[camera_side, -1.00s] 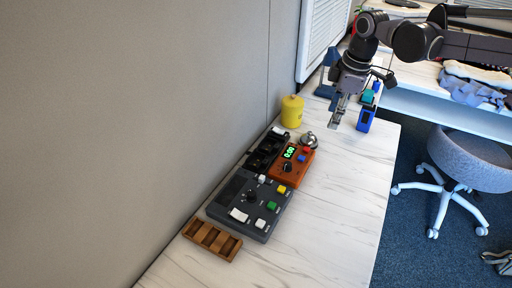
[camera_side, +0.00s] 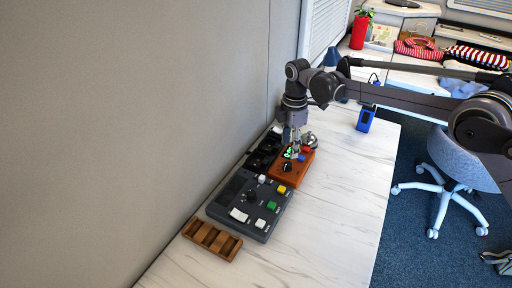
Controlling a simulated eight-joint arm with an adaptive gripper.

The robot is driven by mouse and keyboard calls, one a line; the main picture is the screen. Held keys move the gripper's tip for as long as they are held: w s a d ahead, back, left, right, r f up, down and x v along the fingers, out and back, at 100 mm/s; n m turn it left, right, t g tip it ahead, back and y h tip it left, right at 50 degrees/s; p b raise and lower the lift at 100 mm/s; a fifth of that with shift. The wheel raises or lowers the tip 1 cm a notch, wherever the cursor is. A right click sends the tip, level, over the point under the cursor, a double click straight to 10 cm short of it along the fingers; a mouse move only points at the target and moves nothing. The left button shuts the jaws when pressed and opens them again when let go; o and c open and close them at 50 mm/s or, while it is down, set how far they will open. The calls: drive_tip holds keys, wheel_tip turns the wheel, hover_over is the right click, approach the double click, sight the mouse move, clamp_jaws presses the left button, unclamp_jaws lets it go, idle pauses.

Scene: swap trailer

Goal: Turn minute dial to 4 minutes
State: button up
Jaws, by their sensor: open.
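An orange timer box (camera_side: 286,175) sits on the white marbled table, with a black dial (camera_side: 287,167) on its near part. A green display on its far part is partly covered by my gripper. My gripper (camera_side: 296,154) points down over the far part of the orange box, beyond the dial, with its fingers apart and nothing seen between them. I cannot tell whether the fingertips touch the box. The dial's pointer setting is too small to read.
A grey panel (camera_side: 228,201) with coloured buttons and a knob lies nearer. A wooden tray (camera_side: 212,240) lies in front of it. A black box (camera_side: 262,154) sits left of the timer, and a silver bell (camera_side: 310,140) beyond it. A blue item (camera_side: 366,118) stands at the back right. The table's right side is clear.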

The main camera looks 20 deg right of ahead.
sight(288, 163)
wheel_tip(288, 163, down, 7)
drive_tip(key=shift+f, duration=0.15)
idle(0.4)
clamp_jaws()
